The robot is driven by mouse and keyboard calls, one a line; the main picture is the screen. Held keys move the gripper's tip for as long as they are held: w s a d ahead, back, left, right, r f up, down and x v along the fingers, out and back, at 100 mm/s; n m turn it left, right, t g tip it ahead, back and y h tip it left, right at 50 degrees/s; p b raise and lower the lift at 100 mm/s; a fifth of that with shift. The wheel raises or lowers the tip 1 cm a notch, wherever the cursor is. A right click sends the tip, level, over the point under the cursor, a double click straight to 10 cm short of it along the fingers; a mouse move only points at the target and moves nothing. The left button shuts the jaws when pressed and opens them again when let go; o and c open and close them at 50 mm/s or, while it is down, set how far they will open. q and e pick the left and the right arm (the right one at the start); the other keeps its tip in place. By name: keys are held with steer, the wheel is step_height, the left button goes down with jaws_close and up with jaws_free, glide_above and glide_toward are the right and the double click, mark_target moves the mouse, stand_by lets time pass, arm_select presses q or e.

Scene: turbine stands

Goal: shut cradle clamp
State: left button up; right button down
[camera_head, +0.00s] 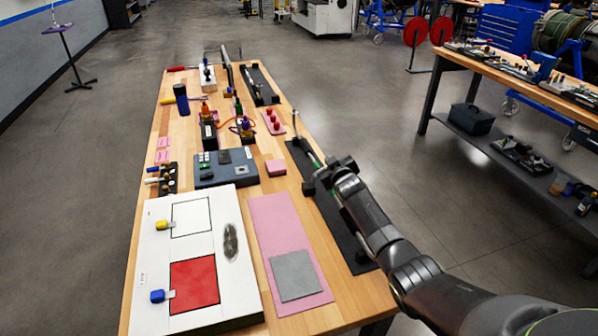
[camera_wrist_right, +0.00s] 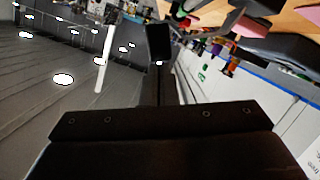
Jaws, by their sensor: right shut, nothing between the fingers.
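A long black cradle base (camera_head: 303,160) lies along the right edge of the wooden table. A thin pale rod (camera_head: 313,157) shows over its far part. A pale rod also shows in the right wrist view (camera_wrist_right: 104,55), left of the fingers. My right gripper (camera_head: 325,166) is over the cradle base, shut and empty; its fingers also show in the right wrist view (camera_wrist_right: 159,45). I cannot tell whether it touches the rod. My arm covers part of the base, and the clamp's state cannot be made out. My left gripper is not in view.
A second black cradle (camera_head: 260,84) lies at the table's far right. A white board (camera_head: 150,240) with a red square and a pink mat (camera_head: 268,215) with a grey plate lie left of my arm. A grey box (camera_head: 226,168) stands mid-table.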

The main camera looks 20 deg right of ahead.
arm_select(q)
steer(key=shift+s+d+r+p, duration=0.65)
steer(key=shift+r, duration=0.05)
arm_select(e)
steer(key=s+r+m, duration=0.1)
steer(key=s+r, duration=0.4)
steer(key=s, duration=0.4)
steer(key=shift+s+a+r, duration=0.15)
steer(key=shift+s+a, duration=0.2)
stand_by(0.6)
